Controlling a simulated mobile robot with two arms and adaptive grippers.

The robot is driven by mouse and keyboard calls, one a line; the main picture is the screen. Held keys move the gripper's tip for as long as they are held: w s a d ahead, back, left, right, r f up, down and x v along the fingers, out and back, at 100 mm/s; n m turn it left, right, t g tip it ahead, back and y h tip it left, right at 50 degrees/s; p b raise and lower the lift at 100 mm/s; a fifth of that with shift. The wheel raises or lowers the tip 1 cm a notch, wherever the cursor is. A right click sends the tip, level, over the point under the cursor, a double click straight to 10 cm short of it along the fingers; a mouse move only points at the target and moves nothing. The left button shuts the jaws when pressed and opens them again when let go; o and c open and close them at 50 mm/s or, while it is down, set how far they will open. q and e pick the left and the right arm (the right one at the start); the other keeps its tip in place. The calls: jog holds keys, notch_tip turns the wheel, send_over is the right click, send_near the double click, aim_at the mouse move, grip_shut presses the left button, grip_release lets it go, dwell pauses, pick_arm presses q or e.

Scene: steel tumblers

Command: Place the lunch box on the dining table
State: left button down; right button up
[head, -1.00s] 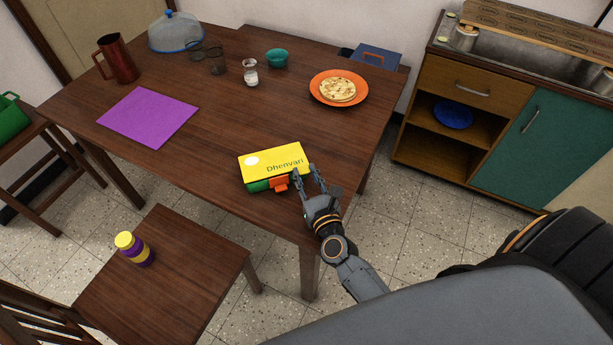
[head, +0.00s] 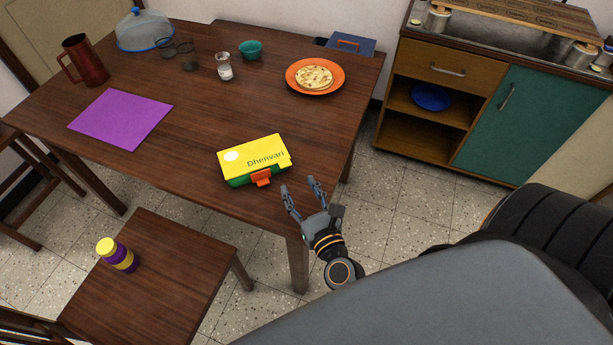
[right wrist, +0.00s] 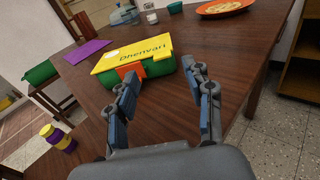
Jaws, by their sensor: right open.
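The lunch box (head: 254,160) has a yellow lid marked "Dhenvari", a green base and an orange latch. It rests on the dining table (head: 215,120) near the front right edge. It also shows in the right wrist view (right wrist: 135,58), beyond the fingers. My right gripper (head: 302,187) is open and empty, just right of and in front of the box, apart from it. Its two fingers show in the right wrist view (right wrist: 165,85) with bare tabletop between them. My left gripper is not in view.
On the table are a purple mat (head: 121,119), a red jug (head: 84,61), glasses, a teal bowl (head: 251,50) and an orange plate (head: 315,76) with flatbread. The table's middle is clear.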

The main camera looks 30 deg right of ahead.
jog(key=shift+s+a+r+b, duration=0.1)
jog(key=shift+s+b, duration=0.05)
jog(key=shift+s, duration=0.8)
jog(key=shift+s+a+r+b, duration=0.1)
jog(key=shift+s+b, duration=0.05)
jog(key=shift+s, duration=0.8)
